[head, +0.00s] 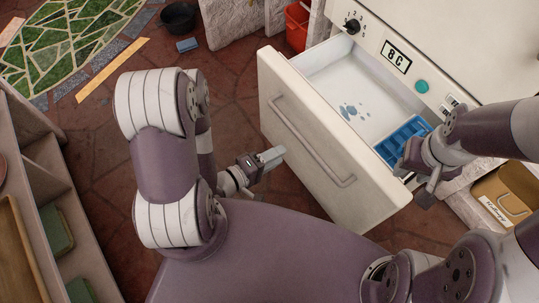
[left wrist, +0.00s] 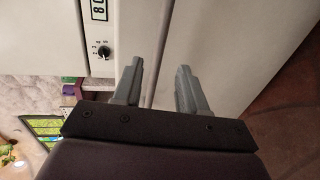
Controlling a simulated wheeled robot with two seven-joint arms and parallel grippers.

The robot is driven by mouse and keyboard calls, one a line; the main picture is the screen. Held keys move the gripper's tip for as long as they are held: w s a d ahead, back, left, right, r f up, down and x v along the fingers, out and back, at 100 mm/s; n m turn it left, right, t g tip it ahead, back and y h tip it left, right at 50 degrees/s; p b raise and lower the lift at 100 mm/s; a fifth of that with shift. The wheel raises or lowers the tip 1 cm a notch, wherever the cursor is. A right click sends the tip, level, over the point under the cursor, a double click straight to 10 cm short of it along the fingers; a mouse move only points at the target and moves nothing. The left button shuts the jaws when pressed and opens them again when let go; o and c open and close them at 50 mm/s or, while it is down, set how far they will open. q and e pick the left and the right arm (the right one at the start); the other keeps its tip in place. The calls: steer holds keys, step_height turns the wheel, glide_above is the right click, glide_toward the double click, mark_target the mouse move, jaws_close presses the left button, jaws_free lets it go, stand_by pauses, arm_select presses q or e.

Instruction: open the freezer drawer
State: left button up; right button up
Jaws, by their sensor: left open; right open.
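The white freezer drawer (head: 285,105) stands pulled out from the freezer body (head: 440,50), its inside showing. Its front carries a long grey bar handle (head: 312,143), with no gripper on it. My left gripper (head: 276,156) is by the drawer front's left part, to the left of the handle. In the left wrist view its two fingers (left wrist: 160,88) are apart with nothing held, before white panels (left wrist: 215,45); whether they touch is unclear. My right gripper (head: 425,197) is at the drawer's right corner, open; its fingertips are partly hidden.
A blue ice tray (head: 404,141) and bluish patches (head: 350,112) are in the drawer. A cardboard box (head: 503,192) stands at right, a red bin (head: 298,27) and black bowl (head: 178,17) behind. A shelf (head: 45,165) stands at left.

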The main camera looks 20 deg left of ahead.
arm_select(q)
steer(key=shift+v, duration=1.05)
